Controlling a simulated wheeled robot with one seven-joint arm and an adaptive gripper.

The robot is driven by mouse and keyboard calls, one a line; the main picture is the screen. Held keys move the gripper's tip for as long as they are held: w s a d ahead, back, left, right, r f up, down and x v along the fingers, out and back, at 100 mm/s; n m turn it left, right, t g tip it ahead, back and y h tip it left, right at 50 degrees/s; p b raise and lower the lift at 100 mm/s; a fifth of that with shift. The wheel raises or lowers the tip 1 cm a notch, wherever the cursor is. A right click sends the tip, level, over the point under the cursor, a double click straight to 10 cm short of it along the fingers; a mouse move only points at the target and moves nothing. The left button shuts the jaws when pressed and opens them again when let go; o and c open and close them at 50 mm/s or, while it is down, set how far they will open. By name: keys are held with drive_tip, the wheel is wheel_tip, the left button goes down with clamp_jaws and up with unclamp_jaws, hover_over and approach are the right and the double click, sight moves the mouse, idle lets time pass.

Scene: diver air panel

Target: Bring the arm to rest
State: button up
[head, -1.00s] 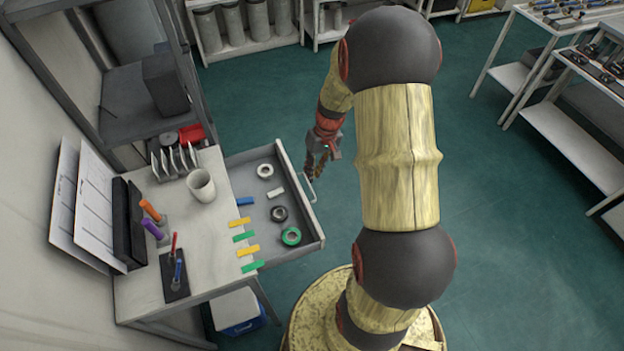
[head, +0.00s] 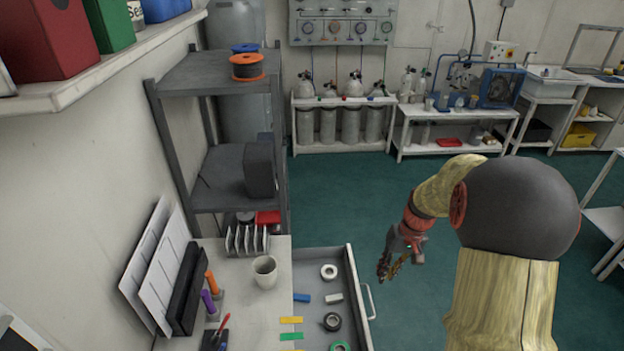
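My gripper (head: 386,270) hangs at the end of my arm in the head view, to the right of the open drawer (head: 352,283) and over the green floor. Its fingers point down and are small and dark, so I cannot tell whether they are apart. I see nothing clearly held in it. My arm is bent, with its large dark joint and yellow-covered link at the right of the view.
The drawer sticks out from the desk (head: 230,256) and holds tape rolls (head: 332,321) and small coloured pieces. A cup (head: 264,271) stands on the desk. A grey shelf (head: 217,75) rises behind it. Gas cylinders (head: 350,124) stand in a rack at the back. Open floor lies beyond my gripper.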

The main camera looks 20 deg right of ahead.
drive_tip(key=s+a+r+n+t, duration=0.1)
drive_tip(key=s+a+r, duration=0.3)
drive_tip(key=a+r, duration=0.3)
drive_tip(key=s+a+r+n+t+h, duration=0.1)
drive_tip(key=s+a+r+t, duration=0.1)
drive_tip(key=s+a+r, duration=0.3)
drive_tip(key=s+a+r+n+t+h, duration=0.1)
drive_tip(key=s+a+r, duration=0.4)
drive_tip(key=a+r, duration=0.5)
drive_tip(key=shift+s+a+n+t, duration=0.3)
drive_tip(key=shift+a+t, duration=0.2)
drive_tip(key=shift+a, duration=0.2)
